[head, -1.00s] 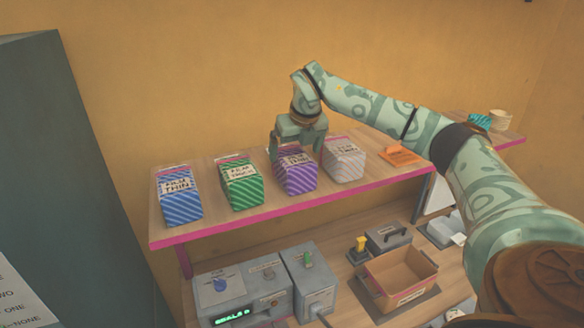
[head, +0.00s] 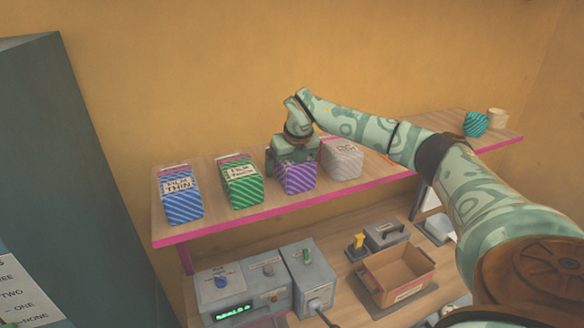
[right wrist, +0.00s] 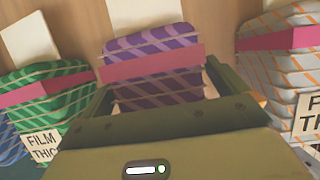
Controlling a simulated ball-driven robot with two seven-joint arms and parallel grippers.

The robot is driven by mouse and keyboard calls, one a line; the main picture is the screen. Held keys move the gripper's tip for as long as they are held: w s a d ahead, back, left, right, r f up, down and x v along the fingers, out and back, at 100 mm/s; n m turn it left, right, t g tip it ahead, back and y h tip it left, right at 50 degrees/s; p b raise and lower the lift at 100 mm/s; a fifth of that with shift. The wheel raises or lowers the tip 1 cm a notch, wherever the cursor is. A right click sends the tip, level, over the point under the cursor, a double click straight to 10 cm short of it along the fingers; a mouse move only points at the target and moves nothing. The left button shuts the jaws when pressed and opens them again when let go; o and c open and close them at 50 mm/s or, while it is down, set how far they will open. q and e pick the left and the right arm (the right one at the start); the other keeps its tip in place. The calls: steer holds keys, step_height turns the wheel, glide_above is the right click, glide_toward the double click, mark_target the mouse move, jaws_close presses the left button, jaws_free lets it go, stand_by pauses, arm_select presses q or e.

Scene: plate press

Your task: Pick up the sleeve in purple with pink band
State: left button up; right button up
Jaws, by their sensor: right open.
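The purple striped sleeve (head: 299,183) stands on the upper shelf between the green and the grey-white sleeves. In the right wrist view the purple sleeve (right wrist: 160,45) shows a pink band across it. My right gripper (head: 292,163) is lowered over the top of this sleeve in the head view and hides its label. In the right wrist view the open gripper (right wrist: 160,100) has the sleeve between its jaws, with no clear sign that they press on it. My left gripper is not in view.
Blue (head: 181,197), green (head: 241,184) and grey-white (head: 343,158) sleeves stand close by on the pink-edged shelf (head: 225,227). A teal striped object (head: 475,123) and a beige cup (head: 497,120) stand at its right end. Below are a grey control box (head: 240,289) and an open box (head: 396,273).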

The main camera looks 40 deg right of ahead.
steer(key=shift+f, duration=0.1)
stand_by(0.3)
steer(key=c, duration=1.2)
steer(key=shift+c, duration=0.2)
